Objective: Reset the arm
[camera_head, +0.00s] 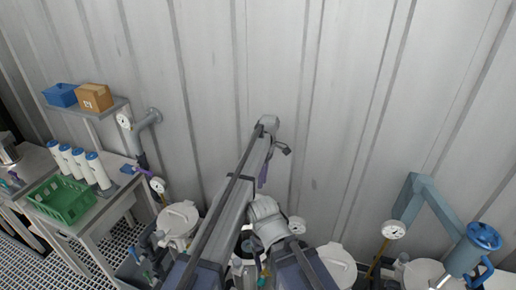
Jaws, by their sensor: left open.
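My left gripper (283,150) is small and dark at the far end of my long left arm, in front of the grey corrugated wall. It is open, and I see nothing between its fingers. My right arm's bent grey joint shows low in the middle, close beside the left arm. I cannot make out a right gripper. My arms hide part of the equipment behind them.
White-lidded vessels (178,219) stand along the wall, with another (337,264) at lower centre. A blue-capped vessel (483,240) and a pipe (428,197) are at right. At left, a table holds a green crate (66,207); a shelf holds a cardboard box (94,97).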

